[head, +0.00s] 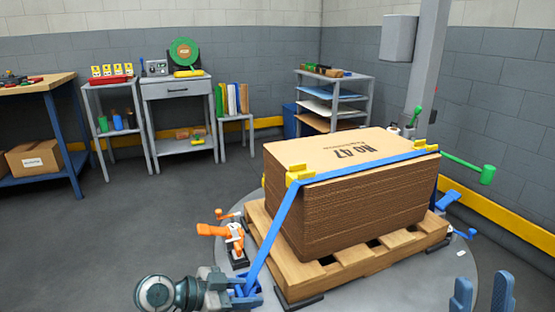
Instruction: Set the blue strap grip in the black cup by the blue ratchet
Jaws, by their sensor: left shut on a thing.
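A blue strap (275,232) runs over the cardboard stack (345,195) and slopes down to the left to my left gripper (246,286). The gripper is shut on the blue strap grip (250,298) at the strap's lower end, beside the pallet's front left corner. The fingers partly hide the grip. A blue part that may be the ratchet (448,200) shows beyond the stack's right side. I cannot make out the black cup. My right gripper (482,293) is open and empty at the lower right, with its two fingertips apart.
The stack stands on a wooden pallet (352,264) on a round grey plate (405,292). An orange clamp (228,234) stands left of the pallet. Yellow corner guards (299,173) sit under the strap. A green-headed lever (487,174) juts out right. The left floor is clear.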

